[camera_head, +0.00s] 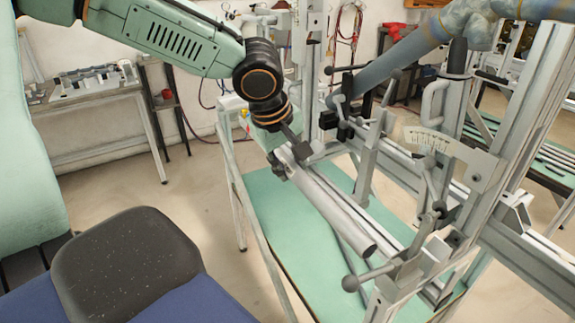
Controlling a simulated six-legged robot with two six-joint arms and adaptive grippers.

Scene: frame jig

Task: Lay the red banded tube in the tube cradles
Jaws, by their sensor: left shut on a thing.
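My left gripper (289,158) reaches down from the upper left and is shut on the upper end of a bare grey metal tube (335,212). The tube slants down to the right, its open end near the jig's lower clamp. No red band shows on it; the gripper hides its upper end. The tube appears to be above the green bench top (268,205), but I cannot tell whether it touches anything below. I cannot make out the tube cradles for certain. My right gripper is not in view.
The metal frame jig (490,165), with rails, clamps and ball-ended handles, stands close on the right. A thick blue-grey tube (400,57) crosses its top. A side table (90,97) with parts stands at the back left. The floor at left is clear.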

